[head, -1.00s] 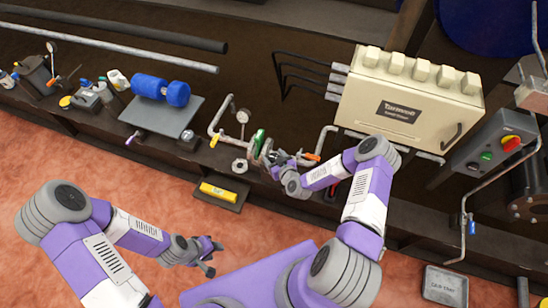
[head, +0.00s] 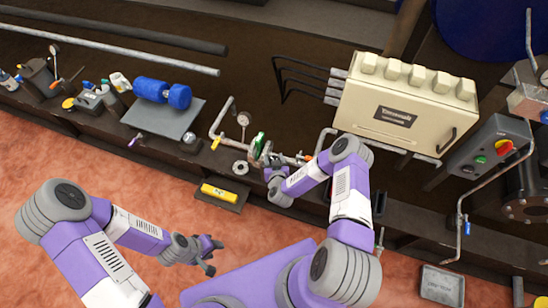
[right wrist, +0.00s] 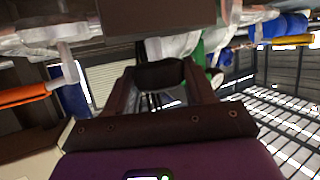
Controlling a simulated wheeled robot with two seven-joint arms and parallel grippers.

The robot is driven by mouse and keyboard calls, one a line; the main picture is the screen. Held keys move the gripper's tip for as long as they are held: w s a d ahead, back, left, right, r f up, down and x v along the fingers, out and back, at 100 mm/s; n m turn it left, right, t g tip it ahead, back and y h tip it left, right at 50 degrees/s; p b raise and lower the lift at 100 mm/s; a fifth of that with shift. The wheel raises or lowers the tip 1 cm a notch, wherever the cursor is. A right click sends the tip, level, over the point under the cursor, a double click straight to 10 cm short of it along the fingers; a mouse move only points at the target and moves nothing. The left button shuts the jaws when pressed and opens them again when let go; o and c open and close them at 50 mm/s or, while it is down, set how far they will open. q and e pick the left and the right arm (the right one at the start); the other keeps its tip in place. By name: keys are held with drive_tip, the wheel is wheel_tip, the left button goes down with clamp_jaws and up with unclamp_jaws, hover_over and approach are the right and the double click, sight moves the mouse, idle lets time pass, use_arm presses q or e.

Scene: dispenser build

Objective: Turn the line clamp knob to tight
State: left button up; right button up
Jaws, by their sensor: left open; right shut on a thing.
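In the head view my right gripper (head: 273,168) is at the pipe line, just below and right of a green part (head: 258,145). In the right wrist view my right gripper (right wrist: 158,85) is shut on a dark, blocky piece (right wrist: 158,74), which looks like the clamp knob. Its marking and turn angle cannot be read. The gripper hides most of the knob in the head view. My left gripper (head: 210,255) is open and empty, low over the reddish floor, away from the line.
A pressure gauge (head: 243,120) stands on the pipe left of the right gripper. An orange handle (head: 305,157) lies close on its right. A cream box (head: 405,110) stands behind. A yellow level (head: 218,193) sits on a small ledge in front.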

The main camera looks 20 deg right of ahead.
drive_tip(key=m+g+h+p, duration=0.1)
drive_tip(key=m+h, duration=0.2)
drive_tip(key=shift+a+r+g+h, duration=0.1)
drive_tip(key=shift+g+h, duration=0.2)
drive_tip(key=shift+m+g+h+p, duration=0.5)
drive_tip(key=shift+m+g+h, duration=0.6)
drive_tip(key=shift+m+h, duration=0.45)
drive_tip(key=shift+m, duration=0.25)
drive_tip(key=o, duration=0.9)
drive_tip(key=shift+o, duration=0.2)
drive_tip(key=p+v, duration=0.2)
drive_tip(key=v, duration=0.5)
drive_tip(key=shift+p, duration=0.35)
